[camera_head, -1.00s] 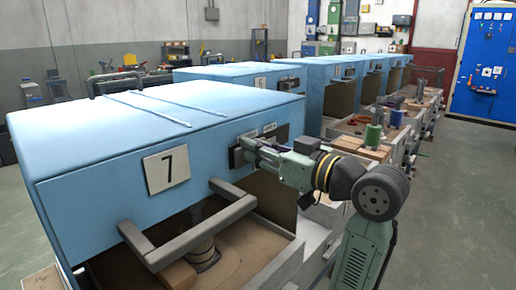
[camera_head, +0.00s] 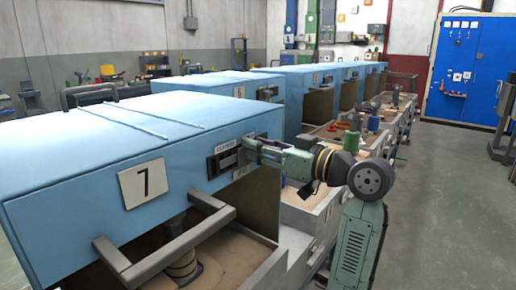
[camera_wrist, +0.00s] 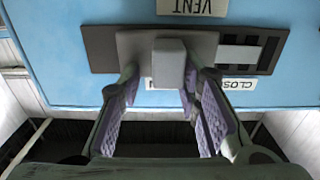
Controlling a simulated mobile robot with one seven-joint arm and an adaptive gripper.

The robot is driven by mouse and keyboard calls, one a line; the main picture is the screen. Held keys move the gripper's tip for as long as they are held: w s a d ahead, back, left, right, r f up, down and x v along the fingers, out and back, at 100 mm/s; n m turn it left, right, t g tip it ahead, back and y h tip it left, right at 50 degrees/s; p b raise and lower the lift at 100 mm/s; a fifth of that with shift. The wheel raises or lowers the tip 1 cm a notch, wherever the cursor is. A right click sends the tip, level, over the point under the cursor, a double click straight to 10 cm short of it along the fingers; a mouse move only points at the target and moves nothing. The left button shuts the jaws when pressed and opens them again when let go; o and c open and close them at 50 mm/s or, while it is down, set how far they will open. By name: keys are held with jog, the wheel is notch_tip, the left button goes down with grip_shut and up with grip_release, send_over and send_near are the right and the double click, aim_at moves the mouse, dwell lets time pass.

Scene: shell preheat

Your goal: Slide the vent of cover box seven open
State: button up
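Cover box seven (camera_head: 75,168) is blue and carries a white number 7 plate (camera_head: 143,183). On its right-hand face is a dark vent frame (camera_head: 212,168), partly covered by my gripper (camera_head: 247,149). In the wrist view the text is upside down. The vent's grey slide plate (camera_wrist: 130,48) with a block-like knob (camera_wrist: 170,62) sits away from the CLOSED label (camera_wrist: 240,84). Bare slots (camera_wrist: 250,52) show beside it. My gripper (camera_wrist: 160,82) has its fingers apart around the knob. The right finger is against or very near it; a gap shows on the left. The other small label is mostly hidden.
A sand-topped bench (camera_head: 240,255) lies beneath. More blue boxes (camera_head: 215,86) stand behind. The floor (camera_head: 445,200) to the right is clear.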

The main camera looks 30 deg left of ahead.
jog(key=shift+o, duration=0.7)
jog(key=shift+s, duration=0.1)
jog(key=s+d, duration=0.1)
jog(key=d, duration=1)
jog(key=shift+s+d, duration=0.35)
jog(key=shift+d, duration=0.05)
